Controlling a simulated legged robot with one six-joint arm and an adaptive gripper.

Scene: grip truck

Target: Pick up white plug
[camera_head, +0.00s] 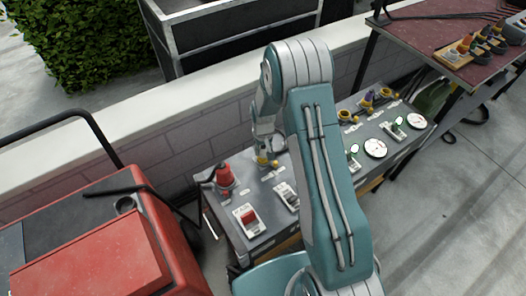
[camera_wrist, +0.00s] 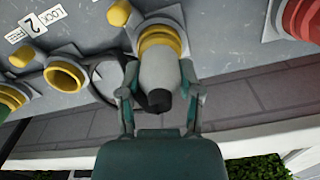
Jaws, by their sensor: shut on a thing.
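My gripper (camera_wrist: 157,98) is shut on the white plug (camera_wrist: 159,72), with one finger on each side of it in the wrist view. The plug has a dark end towards my gripper. Its other end is at a yellow ring (camera_wrist: 160,40) on the grey panel; I cannot tell whether it is still seated in it. In the head view my gripper (camera_head: 264,150) is low over the back part of the panel table, and my arm hides part of the table. The plug is too small and covered to make out there.
A red plug (camera_head: 225,176) stands left of my gripper, with a red switch (camera_head: 249,216) in front. An empty yellow socket (camera_wrist: 66,76) is beside the plug. A low wall (camera_head: 180,149) runs behind the table. A red cart (camera_head: 95,258) is at left.

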